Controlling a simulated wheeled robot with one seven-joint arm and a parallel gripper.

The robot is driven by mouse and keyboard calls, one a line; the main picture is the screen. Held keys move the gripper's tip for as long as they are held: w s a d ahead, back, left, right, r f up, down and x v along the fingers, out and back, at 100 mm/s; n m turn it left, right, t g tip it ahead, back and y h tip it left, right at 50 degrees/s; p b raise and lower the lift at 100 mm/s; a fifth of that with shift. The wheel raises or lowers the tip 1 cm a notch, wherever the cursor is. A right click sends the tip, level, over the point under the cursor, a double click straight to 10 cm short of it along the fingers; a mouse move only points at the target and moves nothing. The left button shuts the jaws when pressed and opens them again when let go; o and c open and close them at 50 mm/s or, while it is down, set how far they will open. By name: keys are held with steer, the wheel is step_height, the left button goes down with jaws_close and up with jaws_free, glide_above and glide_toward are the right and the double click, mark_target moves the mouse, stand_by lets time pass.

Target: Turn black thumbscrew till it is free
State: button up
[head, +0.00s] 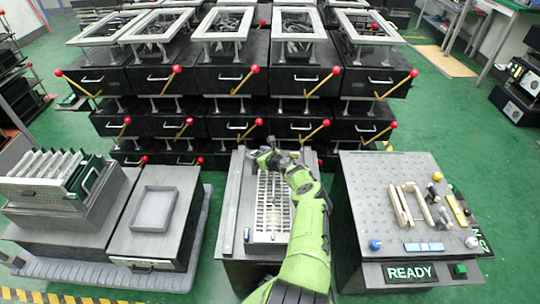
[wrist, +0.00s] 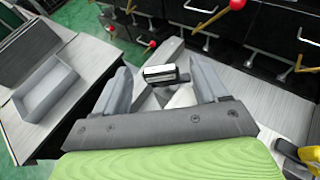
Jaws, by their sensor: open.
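My gripper (head: 264,157) is at the back end of the middle bench, over a pale slotted frame. In the wrist view my gripper (wrist: 160,68) is open, with one grey finger at the left and one at the right. A small dark block with a pale face (wrist: 160,74) shows between the fingers, and neither finger visibly touches it. I cannot tell whether this block is the black thumbscrew. I cannot pick out a black thumbscrew for sure in the head view, where my arm and gripper cover part of the bench.
Black cabinets with red-knobbed levers (head: 254,69) stand close behind the bench. A grey tray (head: 153,209) lies on the left bench. The right bench (head: 362,190) holds small fixtures and a READY sign (head: 409,272). Green floor shows between the benches.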

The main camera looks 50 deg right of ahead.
steer(key=p+v, duration=0.6)
steer(key=v, duration=0.7)
steer(key=shift+r+p, duration=0.15)
steer(key=shift+p, duration=0.25)
steer(key=shift+s+a, duration=0.1)
steer(key=shift+s, duration=0.1)
steer(key=shift+c, duration=0.4)
